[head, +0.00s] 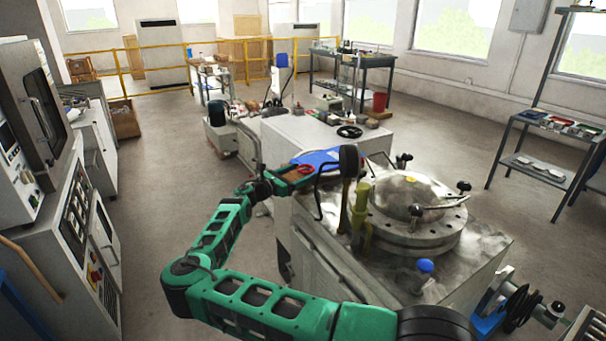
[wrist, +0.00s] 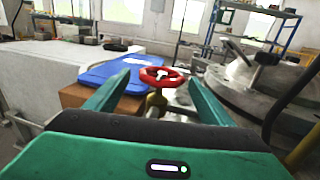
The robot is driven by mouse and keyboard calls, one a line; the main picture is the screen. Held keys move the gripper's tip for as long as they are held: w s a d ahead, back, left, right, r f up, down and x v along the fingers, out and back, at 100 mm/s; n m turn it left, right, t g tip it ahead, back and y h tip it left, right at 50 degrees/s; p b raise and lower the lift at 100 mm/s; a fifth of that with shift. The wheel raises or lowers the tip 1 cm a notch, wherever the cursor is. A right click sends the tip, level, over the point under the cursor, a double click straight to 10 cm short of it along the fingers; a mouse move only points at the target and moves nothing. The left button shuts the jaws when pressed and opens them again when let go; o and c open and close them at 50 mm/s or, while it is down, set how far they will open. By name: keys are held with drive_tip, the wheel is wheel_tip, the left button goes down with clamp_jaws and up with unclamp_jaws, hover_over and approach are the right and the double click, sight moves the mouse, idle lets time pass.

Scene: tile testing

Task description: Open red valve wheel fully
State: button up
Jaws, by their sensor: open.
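The red valve wheel (wrist: 162,76) stands ahead in the wrist view, on a brass-coloured stem. In the head view the red wheel (head: 304,170) shows small beside the blue lid, close to the end of my green arm. My gripper (wrist: 160,82) is open, with one green finger on each side of the wheel in the picture. Nothing is held. I cannot tell whether the fingers reach the wheel or stop short of it. In the head view my gripper's fingers are too small to make out.
A blue lid (wrist: 114,72) lies on a brown box (wrist: 98,97) left of the wheel. A large round metal vessel (head: 417,205) with clamps stands at the right. A yellow-green pipe (head: 361,215) rises near the wheel. A black handwheel (head: 349,132) sits on the white bench behind.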

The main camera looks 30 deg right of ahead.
drive_tip(key=shift+x, duration=1.1)
drive_tip(key=c, duration=1)
drive_tip(key=shift+c, duration=0.2)
